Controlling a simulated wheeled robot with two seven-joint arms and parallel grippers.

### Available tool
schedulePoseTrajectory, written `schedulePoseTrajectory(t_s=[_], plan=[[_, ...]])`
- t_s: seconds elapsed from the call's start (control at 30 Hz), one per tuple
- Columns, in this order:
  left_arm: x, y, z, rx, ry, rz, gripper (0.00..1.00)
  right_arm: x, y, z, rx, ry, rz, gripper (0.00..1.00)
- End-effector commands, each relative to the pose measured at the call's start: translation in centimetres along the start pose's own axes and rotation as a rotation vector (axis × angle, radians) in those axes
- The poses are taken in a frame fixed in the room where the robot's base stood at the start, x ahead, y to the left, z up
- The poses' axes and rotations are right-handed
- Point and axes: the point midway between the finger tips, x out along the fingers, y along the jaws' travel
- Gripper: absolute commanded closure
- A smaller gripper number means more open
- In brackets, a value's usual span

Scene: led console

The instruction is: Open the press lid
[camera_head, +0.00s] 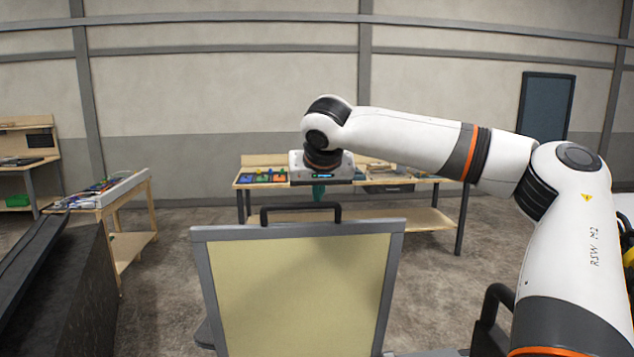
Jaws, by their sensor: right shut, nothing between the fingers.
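The press lid (300,290) stands raised in the lower middle of the head view, a pale yellow panel in a grey frame, tilted close to upright. A black bar handle (300,207) runs along its top edge. My right arm comes in from the right, and my right gripper (319,192) hangs just above the right part of the handle. It is shut and empty. Its fingertips are small and hard to make out, and I cannot tell whether they touch the handle. The press base below the lid is mostly hidden. My left gripper is out of view.
A wooden workbench (430,219) with coloured parts stands behind the lid. Another bench (128,242) with a tray of items is at the left, beside a dark sloped unit (70,290). Open concrete floor lies between them.

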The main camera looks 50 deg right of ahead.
Motion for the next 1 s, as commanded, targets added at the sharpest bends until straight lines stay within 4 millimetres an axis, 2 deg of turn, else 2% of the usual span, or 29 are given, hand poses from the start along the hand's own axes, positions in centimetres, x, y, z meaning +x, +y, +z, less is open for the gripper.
schedulePoseTrajectory(t_s=[0.37,0.57,0.73,0.9,1.0], plan=[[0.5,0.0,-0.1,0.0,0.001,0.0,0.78,0.1,0.0,-0.4,-0.001,-0.006,0.0,1.0],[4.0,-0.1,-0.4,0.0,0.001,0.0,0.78,-0.5,0.1,-2.7,-0.005,-0.081,0.002,1.0],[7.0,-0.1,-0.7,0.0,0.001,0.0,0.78,-1.8,0.1,-5.1,-0.004,-0.162,0.002,1.0],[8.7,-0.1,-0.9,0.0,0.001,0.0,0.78,-3.1,0.0,-7.1,-0.003,-0.205,-0.001,1.0],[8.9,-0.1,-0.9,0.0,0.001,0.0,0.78,-3.5,0.0,-7.5,-0.002,-0.216,-0.001,1.0]])
